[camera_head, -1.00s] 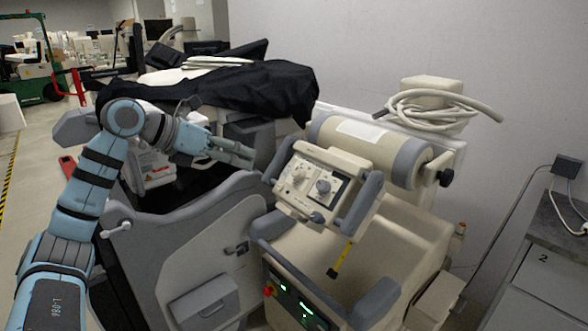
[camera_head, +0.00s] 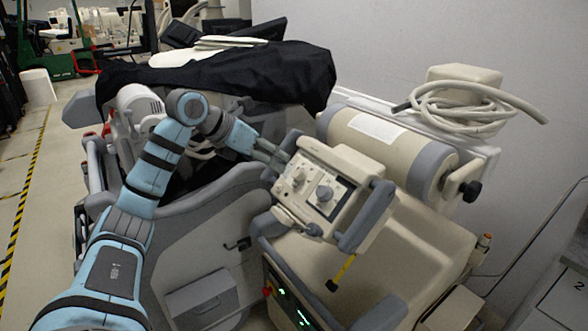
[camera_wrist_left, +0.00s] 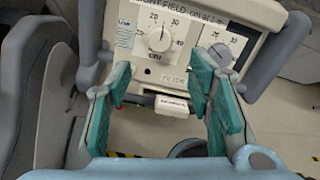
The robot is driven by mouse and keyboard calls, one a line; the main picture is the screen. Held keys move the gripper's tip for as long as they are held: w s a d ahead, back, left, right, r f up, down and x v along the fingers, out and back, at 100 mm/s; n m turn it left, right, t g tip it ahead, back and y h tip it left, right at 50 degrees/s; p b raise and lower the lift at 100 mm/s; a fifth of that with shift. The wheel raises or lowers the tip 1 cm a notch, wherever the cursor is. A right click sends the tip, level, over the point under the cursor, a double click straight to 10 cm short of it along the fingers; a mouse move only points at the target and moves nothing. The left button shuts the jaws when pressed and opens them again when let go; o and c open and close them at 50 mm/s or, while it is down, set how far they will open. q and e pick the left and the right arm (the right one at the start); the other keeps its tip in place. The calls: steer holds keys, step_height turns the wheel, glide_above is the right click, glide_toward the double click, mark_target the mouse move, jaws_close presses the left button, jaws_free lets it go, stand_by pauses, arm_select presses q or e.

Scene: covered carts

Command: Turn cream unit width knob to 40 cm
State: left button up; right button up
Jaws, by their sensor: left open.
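The cream unit's control panel (camera_head: 330,190) tilts toward me in the head view and carries two knobs. The right knob (camera_head: 324,193) shows in the left wrist view (camera_wrist_left: 219,54) beside the right finger. I cannot read which knob is width. My left gripper (camera_wrist_left: 160,72) is open and empty, its fingers spread below the left knob, touching neither knob as far as I see. My right gripper is out of view.
Grey handles flank the panel, the right one (camera_head: 368,215) nearest the cream roller housing (camera_head: 375,150). A yellow tape (camera_head: 342,270) hangs below. A grey cart under a black cover (camera_head: 230,80) stands at the left, close to my left arm.

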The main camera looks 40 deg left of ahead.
mark_target(295, 172)
arm_select(q)
steer(key=x, duration=0.9)
steer(key=shift+w+r, duration=0.15)
steer(key=shift+r, duration=0.05)
steer(key=shift+w+f+p, duration=0.2)
steer(key=shift+p, duration=0.1)
steer(key=shift+s+r, duration=0.1)
steer(key=shift+s, duration=0.2)
steer(key=shift+w, duration=0.1)
jaws_close()
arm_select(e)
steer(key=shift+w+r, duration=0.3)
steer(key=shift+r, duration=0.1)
